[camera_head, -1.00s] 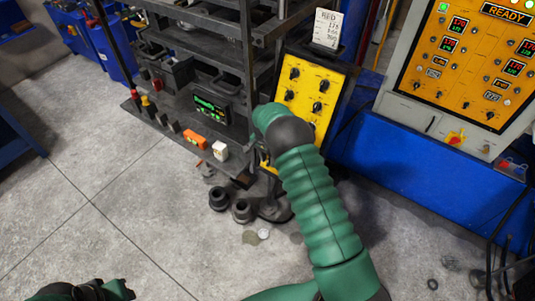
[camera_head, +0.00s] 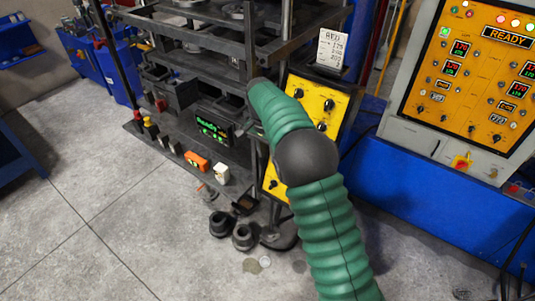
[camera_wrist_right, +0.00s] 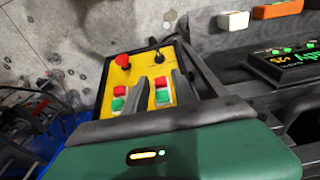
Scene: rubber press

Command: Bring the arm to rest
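My right arm (camera_head: 335,235) comes in from the bottom right of the head view, bent at a dark joint, with its far end raised in front of the press rack. Its gripper fingers cannot be made out there. In the right wrist view my right gripper (camera_wrist_right: 160,76) shows two dark fingers standing apart with nothing between them. A yellow control box (camera_wrist_right: 147,85) with red and green buttons lies beyond the fingertips. My left gripper is out of view.
The press rack (camera_head: 240,45) stands close beside the arm. A yellow knob panel (camera_head: 318,105) is partly hidden behind it. A large control cabinet (camera_head: 470,75) stands at right. Dark cups (camera_head: 222,224) sit on the floor. Open floor (camera_head: 110,235) lies at left.

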